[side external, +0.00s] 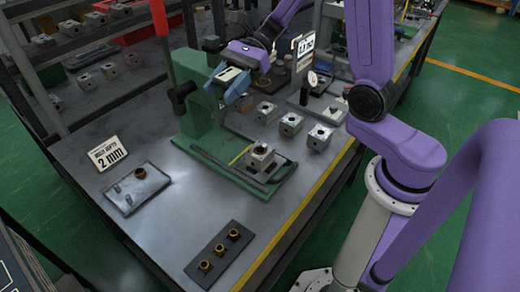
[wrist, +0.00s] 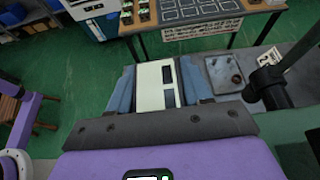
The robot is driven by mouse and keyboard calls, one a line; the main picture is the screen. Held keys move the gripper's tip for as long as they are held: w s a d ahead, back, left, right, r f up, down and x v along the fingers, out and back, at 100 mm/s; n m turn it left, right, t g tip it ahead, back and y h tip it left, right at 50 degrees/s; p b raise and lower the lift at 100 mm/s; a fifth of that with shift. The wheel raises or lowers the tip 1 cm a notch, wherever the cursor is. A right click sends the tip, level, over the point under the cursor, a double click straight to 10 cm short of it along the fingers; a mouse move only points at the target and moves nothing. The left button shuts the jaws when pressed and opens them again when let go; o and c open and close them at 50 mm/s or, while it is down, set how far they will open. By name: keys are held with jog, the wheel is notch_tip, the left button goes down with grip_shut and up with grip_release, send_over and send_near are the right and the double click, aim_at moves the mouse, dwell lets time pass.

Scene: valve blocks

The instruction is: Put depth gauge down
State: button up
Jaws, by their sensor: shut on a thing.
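My gripper (side external: 232,88) is raised above the workbench, beside the green machine column. In the wrist view my gripper (wrist: 158,72) has its blue fingers on both sides of the depth gauge (wrist: 154,88), a pale, boxy tool with dark windows on its face. The gauge (side external: 229,75) also shows small between the fingers in the side view, clear of the bench. Its lower end cannot be made out. A flat grey tray (side external: 124,203) lies on the bench at the left with a small part on it. The tray shows at the right in the wrist view (wrist: 235,83).
The green machine (side external: 200,125) with a black handle stands close to my gripper. A valve block (side external: 261,157) sits on the green base. Several blocks (side external: 291,124) stand behind it. A "2 mm" sign (side external: 108,153) and a dark strip with brass fittings (side external: 212,275) flank open bench.

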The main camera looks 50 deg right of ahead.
jog(key=s+d, duration=0.4)
jog(key=d, duration=0.3)
jog(key=shift+w+a+f, duration=0.1)
jog(key=shift+f, duration=3.05)
jog(key=shift+w+a+f, duration=0.1)
jog(key=shift+a+f, duration=0.05)
jog(key=shift+f, duration=3)
jog(key=shift+w+a+f, duration=0.1)
jog(key=shift+f, duration=3.05)
jog(key=shift+f, duration=0.1)
jog(key=o, duration=1.2)
jog(key=shift+o, duration=0.2)
